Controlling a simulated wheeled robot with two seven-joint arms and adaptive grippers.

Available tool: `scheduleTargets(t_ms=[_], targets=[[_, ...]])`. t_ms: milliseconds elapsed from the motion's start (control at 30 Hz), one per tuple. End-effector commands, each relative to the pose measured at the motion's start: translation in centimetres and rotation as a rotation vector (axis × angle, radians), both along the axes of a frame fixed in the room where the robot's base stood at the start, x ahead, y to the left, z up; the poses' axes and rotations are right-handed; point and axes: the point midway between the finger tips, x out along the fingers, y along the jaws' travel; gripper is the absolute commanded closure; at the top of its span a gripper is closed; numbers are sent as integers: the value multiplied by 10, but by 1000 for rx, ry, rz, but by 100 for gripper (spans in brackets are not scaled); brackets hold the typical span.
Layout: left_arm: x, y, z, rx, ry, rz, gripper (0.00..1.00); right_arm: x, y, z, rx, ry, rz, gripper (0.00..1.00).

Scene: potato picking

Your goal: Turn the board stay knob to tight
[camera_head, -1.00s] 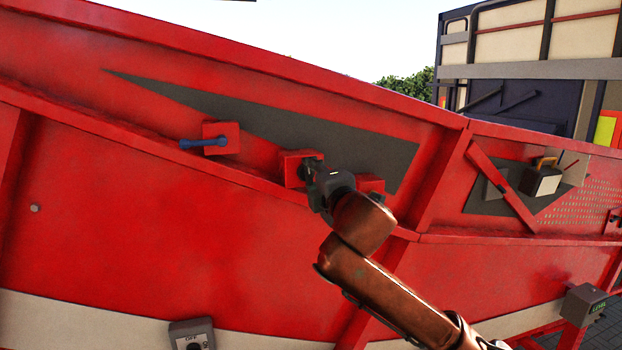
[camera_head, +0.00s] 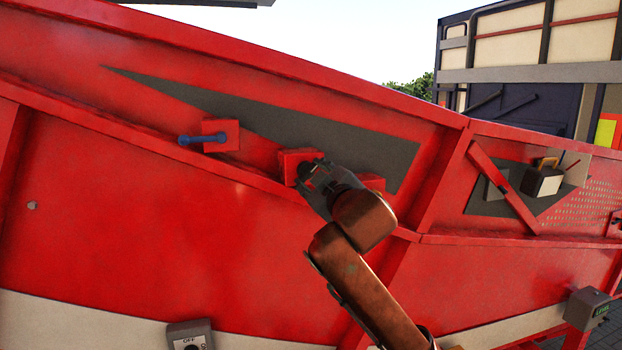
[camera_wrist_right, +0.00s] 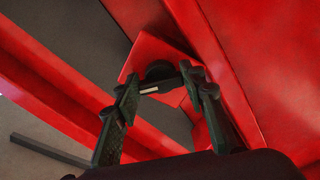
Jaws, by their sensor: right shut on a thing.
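The board stay knob (camera_wrist_right: 158,71) is dark and round, on a red block (camera_wrist_right: 148,50) in the right wrist view. In the head view the red block (camera_head: 290,163) sits against the dark grey triangular panel, and the knob is mostly hidden by my gripper. My right gripper (camera_head: 312,174) reaches up to it from the lower right. In the right wrist view its two fingers (camera_wrist_right: 161,88) are on either side of the knob, shut on it. A pale mark shows between the fingertips. My left gripper is in neither view.
A blue handle (camera_head: 202,139) on a red block lies left of the knob. Another red block (camera_head: 373,182) is close on the right, partly behind my gripper. A red ledge runs below. A grey switch box (camera_head: 190,335) is lower down.

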Motion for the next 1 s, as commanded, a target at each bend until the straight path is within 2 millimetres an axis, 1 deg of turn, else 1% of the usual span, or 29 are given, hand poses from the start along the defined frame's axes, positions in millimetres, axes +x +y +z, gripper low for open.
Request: scheduleTargets(t_ms=[33,600,800,1000], targets=[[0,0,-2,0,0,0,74,1,2,-4,41,20,2,86],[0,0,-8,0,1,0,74,0,4,-6,525,179,1,86],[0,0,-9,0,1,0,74,0,5,-6,640,217,0,86],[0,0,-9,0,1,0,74,0,5,-6,709,241,-1,86]])
